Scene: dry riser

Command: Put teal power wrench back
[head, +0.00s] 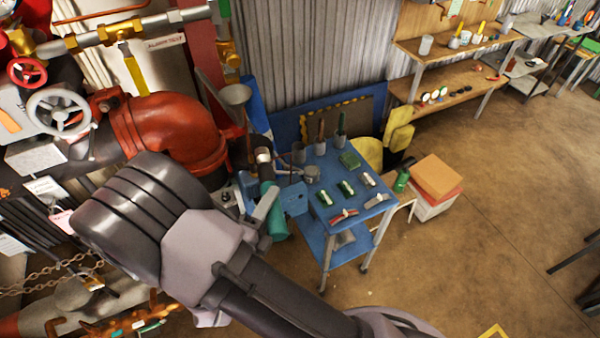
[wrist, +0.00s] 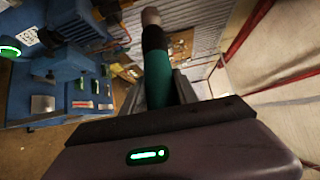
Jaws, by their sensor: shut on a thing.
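The teal power wrench (head: 274,222) shows in the head view beside the left end of the blue cart, partly hidden by my gripper (head: 264,212). In the wrist view the wrench (wrist: 158,76) points away from me, with a teal body, a black collar and a grey tip. My gripper (wrist: 160,96) is shut around its teal body. The wrench looks roughly upright in the head view and apart from the floor. A blue box (head: 294,199) sits at the cart's left edge, just right of the wrench. I cannot tell whether they touch.
The blue cart (head: 325,213) carries several small tools and cups. A large red pipe elbow (head: 180,130) and a grey funnel (head: 234,95) are close by on the left. Boxes (head: 437,178) stand right of the cart. The floor (head: 480,230) on the right is mostly clear.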

